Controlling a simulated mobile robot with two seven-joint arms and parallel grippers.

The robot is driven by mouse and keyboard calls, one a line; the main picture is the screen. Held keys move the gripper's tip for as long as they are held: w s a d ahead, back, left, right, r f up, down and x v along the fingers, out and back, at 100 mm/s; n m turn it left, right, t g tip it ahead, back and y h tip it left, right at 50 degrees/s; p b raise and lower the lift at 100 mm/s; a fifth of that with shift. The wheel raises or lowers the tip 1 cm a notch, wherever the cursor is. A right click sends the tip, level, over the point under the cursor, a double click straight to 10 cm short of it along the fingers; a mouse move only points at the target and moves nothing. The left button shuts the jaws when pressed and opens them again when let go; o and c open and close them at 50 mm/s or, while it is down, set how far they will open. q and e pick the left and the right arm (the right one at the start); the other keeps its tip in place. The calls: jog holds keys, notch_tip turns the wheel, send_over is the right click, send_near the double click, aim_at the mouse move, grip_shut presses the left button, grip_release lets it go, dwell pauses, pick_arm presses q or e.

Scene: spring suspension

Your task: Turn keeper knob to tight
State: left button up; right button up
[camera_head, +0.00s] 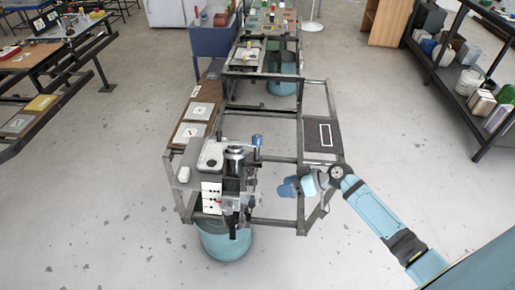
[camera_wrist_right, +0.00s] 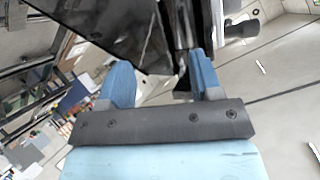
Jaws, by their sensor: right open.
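The spring suspension assembly (camera_head: 236,180) is a dark upright metal unit at the front of the steel frame. A blue cap or knob (camera_head: 257,140) stands at its upper right. I cannot tell which part is the keeper knob. My right gripper (camera_head: 286,187) is to the right of the assembly, apart from it in the head view. In the right wrist view my blue fingers (camera_wrist_right: 160,82) are open. A dark metal part (camera_wrist_right: 183,50) shows beyond and partly between them; contact cannot be told. My left gripper is not in view.
The steel frame (camera_head: 299,150) surrounds the assembly, with a dark plate (camera_head: 323,136) at right. A teal drum (camera_head: 222,242) stands below. Open floor lies on both sides.

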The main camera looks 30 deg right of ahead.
jog(key=w+d+r+n+y+b, duration=0.2)
jog(key=w+d+r+y, duration=0.2)
jog(key=w+r, duration=0.15)
jog(key=n+g+y+b, duration=0.1)
jog(key=n+y, duration=0.2)
send_near(257, 136)
jog(key=p+x, duration=0.2)
jog(key=x, duration=0.7)
jog(key=shift+w+f, duration=0.1)
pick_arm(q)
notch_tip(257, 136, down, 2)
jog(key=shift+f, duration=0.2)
pick_arm(e)
jog(key=shift+w+a, duration=0.15)
jog(key=shift+a, duration=0.2)
